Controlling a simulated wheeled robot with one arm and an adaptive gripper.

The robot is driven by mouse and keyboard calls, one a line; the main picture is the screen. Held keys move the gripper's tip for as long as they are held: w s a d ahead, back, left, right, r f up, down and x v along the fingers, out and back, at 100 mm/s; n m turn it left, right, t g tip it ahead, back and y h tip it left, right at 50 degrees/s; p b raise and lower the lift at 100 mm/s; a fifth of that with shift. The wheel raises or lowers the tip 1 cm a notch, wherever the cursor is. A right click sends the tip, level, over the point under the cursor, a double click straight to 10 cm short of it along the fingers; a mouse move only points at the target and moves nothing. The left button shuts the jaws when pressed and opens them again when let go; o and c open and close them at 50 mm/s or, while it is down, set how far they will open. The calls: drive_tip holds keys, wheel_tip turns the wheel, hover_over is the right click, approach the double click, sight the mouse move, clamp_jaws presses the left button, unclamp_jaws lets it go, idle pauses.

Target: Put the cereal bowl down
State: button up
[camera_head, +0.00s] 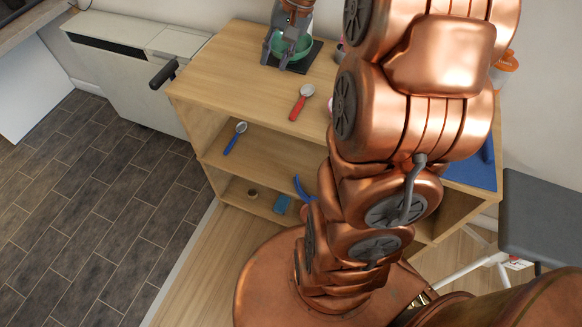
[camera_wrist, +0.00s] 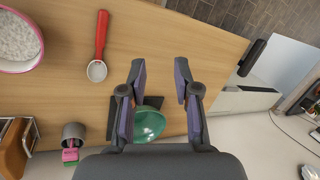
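A green bowl (camera_head: 290,46) is at the back of the wooden cabinet top, over a dark square mat (camera_head: 304,61). In the wrist view the green bowl (camera_wrist: 150,125) shows partly behind a finger. A pink-rimmed bowl (camera_wrist: 20,66) with pale grainy contents stands at the wrist view's left edge; my arm mostly hides it in the head view. Which one is the cereal bowl is not clear. My gripper (camera_wrist: 159,64) is open with nothing between its fingertips. In the head view my gripper (camera_head: 283,58) overlaps the green bowl; I cannot tell whether they touch.
A red-handled spoon (camera_head: 301,102) lies on the cabinet top. A blue-handled spoon (camera_head: 235,138) and small items are on the shelves below. A grey cup (camera_wrist: 74,133) and a toaster-like item (camera_wrist: 17,145) stand in the wrist view. A grey stool (camera_head: 541,217) is at right. Bare wood surrounds the red spoon.

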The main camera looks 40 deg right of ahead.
drive_tip(key=s+a+f+n+g+h, duration=0.15)
drive_tip(key=s+a+n, duration=0.25)
drive_tip(key=s+a, duration=0.8)
drive_tip(key=s+a+f+n+g+h, duration=0.1)
drive_tip(key=s+f+n, duration=0.1)
drive_tip(key=s, duration=0.4)
drive_tip(key=s+a+f+n+g+h, duration=0.1)
drive_tip(key=s+a+f, duration=0.1)
drive_tip(key=s, duration=0.5)
drive_tip(key=shift+f+n, duration=0.15)
drive_tip(key=shift+n, duration=0.25)
drive_tip(key=shift+s, duration=0.1)
